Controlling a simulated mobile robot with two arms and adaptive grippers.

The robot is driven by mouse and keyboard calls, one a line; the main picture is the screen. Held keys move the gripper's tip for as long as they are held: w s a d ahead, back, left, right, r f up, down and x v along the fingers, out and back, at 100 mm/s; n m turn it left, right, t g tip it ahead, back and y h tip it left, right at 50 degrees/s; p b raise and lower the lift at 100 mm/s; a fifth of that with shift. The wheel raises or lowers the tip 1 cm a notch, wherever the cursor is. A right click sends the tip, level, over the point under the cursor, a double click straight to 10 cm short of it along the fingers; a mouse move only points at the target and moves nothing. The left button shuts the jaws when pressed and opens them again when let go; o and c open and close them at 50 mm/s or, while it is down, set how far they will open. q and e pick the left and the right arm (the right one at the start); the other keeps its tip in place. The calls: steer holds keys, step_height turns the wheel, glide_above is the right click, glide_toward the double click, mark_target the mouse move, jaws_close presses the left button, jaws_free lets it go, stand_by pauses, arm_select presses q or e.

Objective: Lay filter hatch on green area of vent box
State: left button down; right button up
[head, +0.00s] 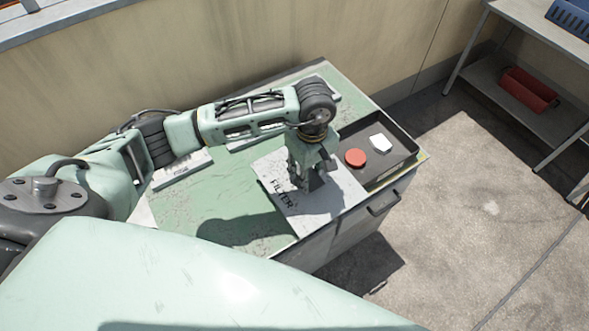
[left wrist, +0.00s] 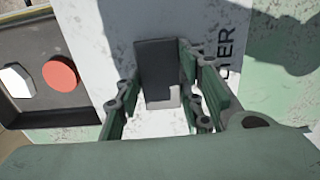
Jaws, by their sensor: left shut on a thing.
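The filter hatch (head: 328,206) is a white, scuffed flat panel with dark "FILTER" lettering. It lies flat over the right-middle of the vent box top, with one edge along the near side; I cannot tell whether it touches the surface. The green area (head: 214,196) of the vent box (head: 340,232) shows to its left. My left gripper (head: 309,184) points down at the hatch's middle, shut on its dark grey handle. The left wrist view shows the handle (left wrist: 158,62) between the fingers and the white hatch (left wrist: 112,25) below. My right gripper is out of view.
A dark tray (head: 398,172) at the box's right end holds a red disc (head: 355,158) and a white piece (head: 380,143). A white labelled plate (head: 182,170) lies at the left. A wall stands behind; a metal shelf (head: 520,95) with a red bin (head: 529,90) stands right.

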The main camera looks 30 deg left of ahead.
arm_select(q)
steer(key=a, duration=0.1)
steer(key=a+f, duration=0.2)
steer(key=shift+w+a+p, duration=0.25)
steer(key=shift+w+p, duration=0.1)
steer(key=shift+w, duration=0.05)
step_height(320, 180, down, 4)
steer(key=shift+r+p, duration=0.1)
steer(key=shift+p, duration=0.5)
steer(key=shift+f, duration=0.2)
steer(key=shift+w, duration=0.1)
steer(key=shift+f, duration=0.1)
steer(key=shift+f, duration=0.15)
steer(key=c, duration=1.2)
jaws_free()
